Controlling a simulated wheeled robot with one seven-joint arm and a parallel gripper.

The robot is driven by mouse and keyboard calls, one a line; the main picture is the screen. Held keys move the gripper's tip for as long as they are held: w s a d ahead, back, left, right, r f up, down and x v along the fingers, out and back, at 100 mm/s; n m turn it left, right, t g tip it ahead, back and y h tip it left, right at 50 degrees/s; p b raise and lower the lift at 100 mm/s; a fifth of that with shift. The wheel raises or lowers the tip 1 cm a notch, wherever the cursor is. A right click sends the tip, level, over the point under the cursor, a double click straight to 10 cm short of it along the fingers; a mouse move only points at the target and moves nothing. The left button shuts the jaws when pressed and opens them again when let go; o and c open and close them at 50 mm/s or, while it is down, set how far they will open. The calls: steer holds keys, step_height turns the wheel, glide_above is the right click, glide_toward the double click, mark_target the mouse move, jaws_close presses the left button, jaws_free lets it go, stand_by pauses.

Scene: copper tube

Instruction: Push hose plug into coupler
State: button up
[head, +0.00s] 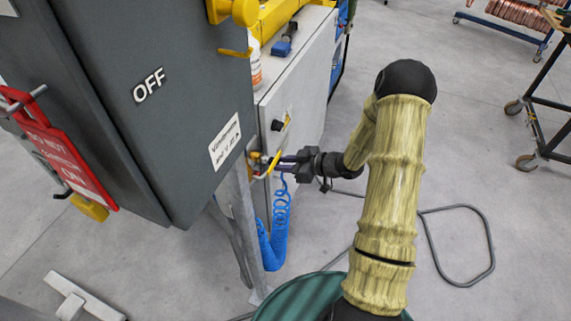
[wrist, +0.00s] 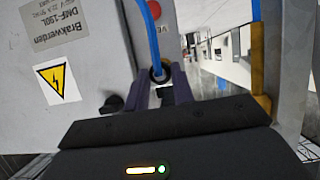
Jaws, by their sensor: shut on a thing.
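My gripper (head: 284,164) is at the side of the grey cabinet post, shut on the hose plug. In the wrist view the plug (wrist: 158,74) shows as a dark round end between the two purple-grey fingers, with the blue hose (wrist: 150,35) running from it. In the head view the coiled blue hose (head: 281,212) hangs below the gripper. The brass coupler (head: 256,157) is on the post, just left of the fingertips, beside a yellow handle (head: 274,163). The plug is too small in the head view to tell whether it touches the coupler.
A dark cabinet (head: 150,125) marked OFF stands at the left, with a red tag (head: 50,150) on it. A light grey cabinet (head: 300,90) stands behind the gripper. A green round container (head: 310,300) is below my arm. A grey cable (head: 488,240) lies on open floor at the right.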

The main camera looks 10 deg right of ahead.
steer(key=shift+w+a, duration=0.35)
steer(key=shift+a, duration=0.05)
steer(key=o, duration=1.1)
steer(key=b+v, duration=0.1)
steer(key=v, duration=1.6)
steer(key=shift+s+d, duration=0.15)
steer(key=shift+s, duration=0.1)
